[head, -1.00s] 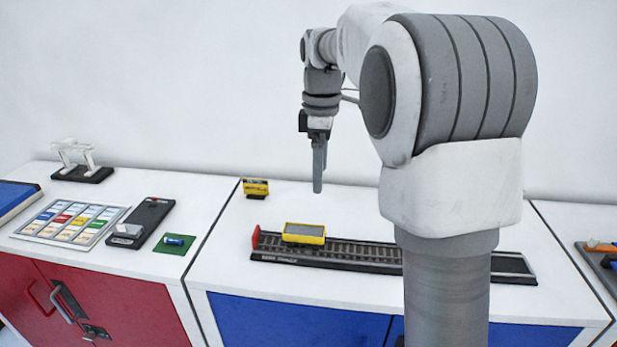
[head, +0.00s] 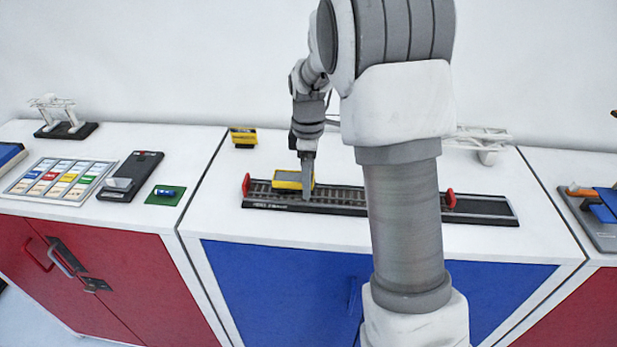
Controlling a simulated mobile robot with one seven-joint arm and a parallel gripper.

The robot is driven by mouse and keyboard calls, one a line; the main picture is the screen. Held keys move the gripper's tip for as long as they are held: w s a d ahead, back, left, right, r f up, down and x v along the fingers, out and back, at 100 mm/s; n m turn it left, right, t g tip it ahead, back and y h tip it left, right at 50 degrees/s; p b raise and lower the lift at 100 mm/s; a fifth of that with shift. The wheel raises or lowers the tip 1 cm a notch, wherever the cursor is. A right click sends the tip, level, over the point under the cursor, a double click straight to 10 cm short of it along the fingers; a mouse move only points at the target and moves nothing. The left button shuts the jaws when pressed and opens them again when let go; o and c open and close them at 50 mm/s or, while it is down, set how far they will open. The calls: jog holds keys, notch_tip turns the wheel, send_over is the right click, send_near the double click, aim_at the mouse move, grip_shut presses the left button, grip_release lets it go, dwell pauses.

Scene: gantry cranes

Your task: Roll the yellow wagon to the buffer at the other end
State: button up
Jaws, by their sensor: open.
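The yellow wagon (head: 288,181) stands on the dark track (head: 345,200), towards its left end. A red buffer (head: 246,184) is at the left end of the track, and another red buffer (head: 449,198) is towards the right end. My gripper (head: 307,187) is open and points down at the wagon's right side. Its fingers overlap the wagon's right edge in the picture; I cannot tell whether they touch it. My arm hides part of the track between the wagon and the right buffer.
A second small yellow object (head: 243,138) stands behind the track on the left. A white crane model (head: 487,147) is at the back right. A card tray (head: 62,181), a black device (head: 131,175) and a green mat (head: 166,195) lie on the left cabinet.

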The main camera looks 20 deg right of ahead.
jog(key=shift+f, duration=0.45)
grip_shut()
jog(key=shift+s+d+f+b, duration=0.1)
jog(key=shift+s+d+b, duration=0.2)
jog(key=shift+s+d, duration=1.6)
jog(key=shift+s+d+f+b, duration=0.1)
jog(key=shift+s+d+b, duration=0.25)
jog(key=shift+d, duration=3)
jog(key=shift+s+d+f+b, duration=0.1)
jog(key=shift+s+d+b, duration=0.15)
jog(key=shift+s+d, duration=1.7)
jog(key=shift+w+d, duration=0.2)
jog(key=shift+d, duration=1.75)
jog(key=shift+s+d+f, duration=0.1)
jog(key=shift+s+d, duration=0.6)
jog(key=shift+d, duration=1)
jog(key=shift+s+d, duration=0.7)
jog(key=shift+d, duration=1)
jog(key=shift+s+d+f, duration=0.1)
jog(key=shift+s+d, duration=0.6)
jog(key=shift+d, duration=1)
